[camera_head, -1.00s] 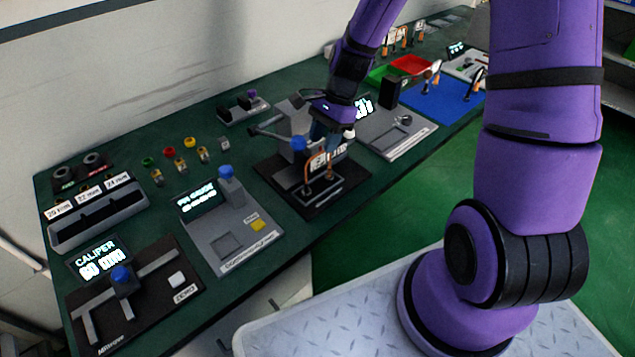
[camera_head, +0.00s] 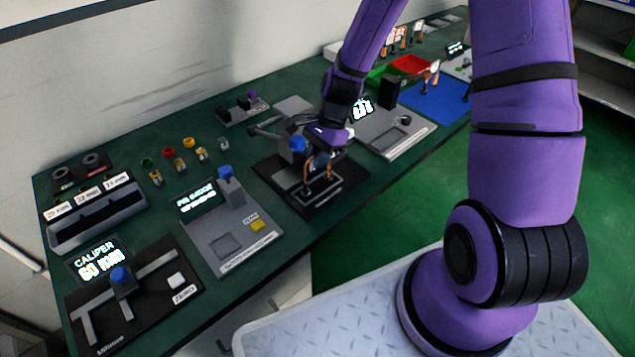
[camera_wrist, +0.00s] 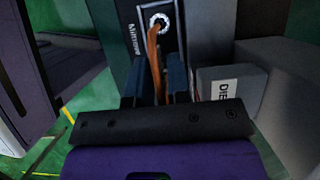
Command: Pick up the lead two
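A copper-orange lead (camera_wrist: 154,48) shows in the wrist view, running from a round socket (camera_wrist: 159,21) down between my fingers. In the head view an orange lead (camera_head: 308,172) arches on the black fixture (camera_head: 300,198) at the middle of the bench. I cannot read which lead is number two. My gripper (camera_wrist: 153,75) has its blue fingers on either side of the lead, with gaps showing, so it looks open. In the head view my gripper is low over the fixture, and its fingertips are partly hidden. The lead's lower end is hidden in the wrist view.
A blue-knobbed lever (camera_head: 297,145) stands close to my gripper. A grey gauge unit (camera_head: 228,240) is to the left, and a grey station (camera_head: 398,140) to the right. A blue mat (camera_head: 432,104) holds other orange-handled items. A block with a white label (camera_wrist: 222,90) shows in the wrist view.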

